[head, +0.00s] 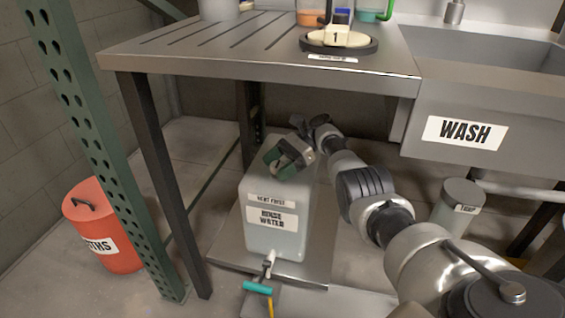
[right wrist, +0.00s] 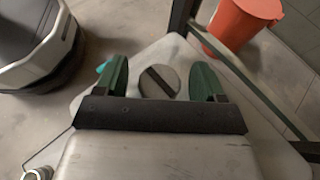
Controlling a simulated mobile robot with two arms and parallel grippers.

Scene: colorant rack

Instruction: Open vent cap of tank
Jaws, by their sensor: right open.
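The rinse water tank (head: 262,212) is a pale box-shaped container with "VENT FIRST" and "RINSE WATER" labels, standing under the table. My right gripper (head: 281,165) is over the tank's top and hides the cap in the head view. In the right wrist view the round grey vent cap (right wrist: 159,82) with a dark bar across it lies between the two green fingers of my right gripper (right wrist: 168,80). The fingers are open, with a gap on each side of the cap. My left gripper is not in view.
A teal-handled tap (head: 258,287) sticks out at the tank's lower front. The metal table (head: 250,60) is above, with a dark leg (head: 165,180) to the left. A red bin (head: 105,225) stands at left; a "WASH" sink (head: 480,110) is at right.

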